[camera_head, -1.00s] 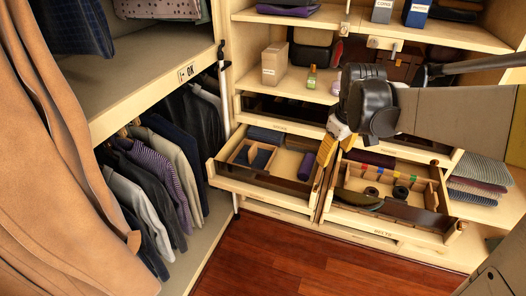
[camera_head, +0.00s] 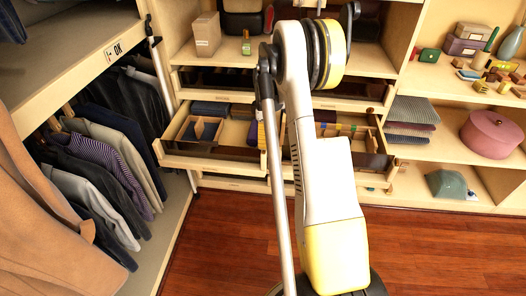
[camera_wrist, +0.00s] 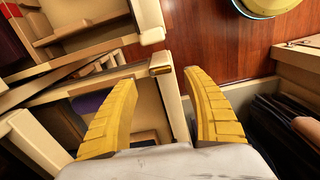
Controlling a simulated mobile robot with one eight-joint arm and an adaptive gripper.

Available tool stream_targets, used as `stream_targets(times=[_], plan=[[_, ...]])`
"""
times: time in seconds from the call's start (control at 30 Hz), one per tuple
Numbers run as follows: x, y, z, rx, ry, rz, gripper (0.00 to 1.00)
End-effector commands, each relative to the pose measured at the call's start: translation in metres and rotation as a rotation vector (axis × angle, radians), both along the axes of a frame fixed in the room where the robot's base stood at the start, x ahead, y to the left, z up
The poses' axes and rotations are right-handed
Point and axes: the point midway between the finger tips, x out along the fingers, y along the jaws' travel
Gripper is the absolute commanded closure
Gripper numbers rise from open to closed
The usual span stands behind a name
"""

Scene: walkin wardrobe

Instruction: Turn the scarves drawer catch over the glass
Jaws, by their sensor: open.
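My gripper (camera_wrist: 160,82) is open in the wrist view, its two yellow fingers spread and nothing held between them. A pale wooden drawer corner with a small brown-tipped block (camera_wrist: 160,68) shows just beyond and between the fingertips; I cannot tell whether this block is the catch. The left drawer (camera_head: 185,160) is pulled out and holds folded blue cloth and wooden dividers. No scarves label is readable.
Hanging clothes (camera_head: 100,165) and a brown coat (camera_head: 50,220) fill the left. Folded cloths (camera_head: 410,118) and a pink round box (camera_head: 490,134) sit on right shelves. The red wooden floor (camera_head: 430,235) is clear.

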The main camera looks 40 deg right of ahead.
Motion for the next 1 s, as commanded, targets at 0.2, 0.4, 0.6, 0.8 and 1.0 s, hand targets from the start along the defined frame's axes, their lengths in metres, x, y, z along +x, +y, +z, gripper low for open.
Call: stream_targets(times=[0.2,0.4,0.6,0.8,1.0], plan=[[0.001,0.0,-0.041,-0.001,-0.001,0.0,0.41],[0.0,0.0,-0.052,-0.001,-0.001,0.0,0.41],[0.0,0.0,-0.052,-0.001,-0.001,0.0,0.41],[0.0,0.0,-0.052,-0.001,-0.001,-0.001,0.83],[0.0,0.0,-0.052,-0.001,-0.001,-0.001,0.95]])
